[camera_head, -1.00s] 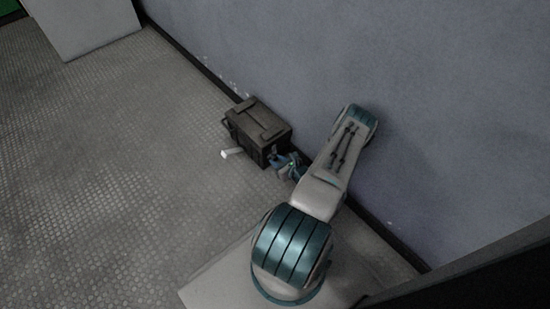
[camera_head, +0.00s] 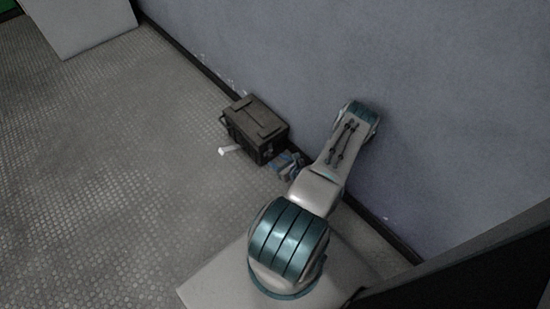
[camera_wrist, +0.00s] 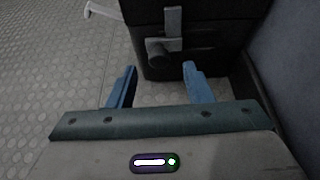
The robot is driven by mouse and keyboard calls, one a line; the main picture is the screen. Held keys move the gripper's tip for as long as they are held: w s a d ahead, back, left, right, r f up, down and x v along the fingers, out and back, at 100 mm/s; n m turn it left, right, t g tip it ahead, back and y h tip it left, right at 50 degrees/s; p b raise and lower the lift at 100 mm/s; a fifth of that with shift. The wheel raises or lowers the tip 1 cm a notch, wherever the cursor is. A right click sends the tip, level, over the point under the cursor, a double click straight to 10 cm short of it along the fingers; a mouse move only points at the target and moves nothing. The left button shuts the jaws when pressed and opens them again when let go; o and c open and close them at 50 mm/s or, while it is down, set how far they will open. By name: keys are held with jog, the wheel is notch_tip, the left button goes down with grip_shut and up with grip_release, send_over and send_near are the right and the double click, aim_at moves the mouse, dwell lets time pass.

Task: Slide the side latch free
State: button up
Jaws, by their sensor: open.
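A dark lidded box (camera_head: 256,128) stands on the floor close to the wall. In the wrist view its dark side (camera_wrist: 215,50) fills the top. A grey upright latch plate (camera_wrist: 174,22) is on that side, with a dark round knob (camera_wrist: 157,51) at its lower left. My gripper (camera_wrist: 159,72) is open and empty. Its blue fingers are spread to the left and right below the knob, nearer the camera, and do not hold it. In the head view my gripper (camera_head: 287,163) is just beside the box's lower right; the latch cannot be made out there.
A white bar-like handle (camera_head: 229,149) juts from the box's left side; it also shows in the wrist view (camera_wrist: 101,11). The wall (camera_head: 330,60) runs close behind the box and my arm. Patterned floor (camera_head: 120,180) to the left is clear. A pale panel (camera_head: 85,22) stands at upper left.

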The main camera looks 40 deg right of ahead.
jog(key=p+v, duration=0.3)
jog(key=v, duration=0.7)
jog(key=shift+s+r, duration=0.2)
jog(key=shift+s, duration=0.15)
